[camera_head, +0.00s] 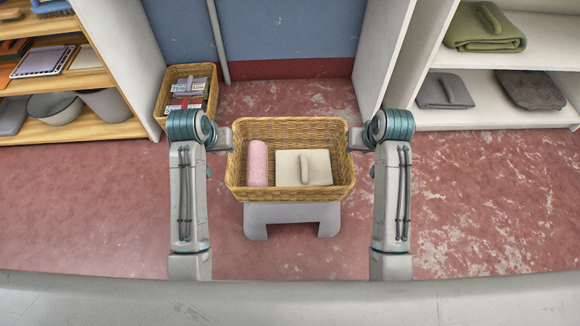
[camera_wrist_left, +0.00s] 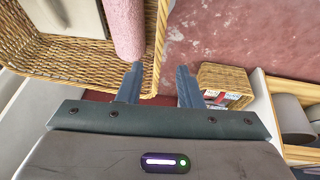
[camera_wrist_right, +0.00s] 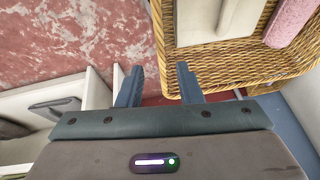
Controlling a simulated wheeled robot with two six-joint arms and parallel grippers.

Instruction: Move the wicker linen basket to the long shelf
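The wicker linen basket (camera_head: 290,194) is in the middle of the head view, level, above a low grey stool (camera_head: 292,213); I cannot tell for sure that it rests on it. It holds a pink roll (camera_head: 257,163) and a cream folded cloth (camera_head: 290,168). My left gripper (camera_head: 229,138) is at its left end, with fingers (camera_wrist_left: 158,82) apart on either side of the rim. My right gripper (camera_head: 353,138) is at its right end, with fingers (camera_wrist_right: 158,82) also apart around the rim. Which unit is the long shelf is not clear.
A wooden shelf unit (camera_head: 85,130) with bowls stands at left, beside a smaller wicker basket (camera_head: 172,80) of boxes. A white shelf unit (camera_head: 470,120) with folded green and grey cloths stands at right. Red floor is clear on both sides; a pale edge (camera_head: 290,300) crosses the front.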

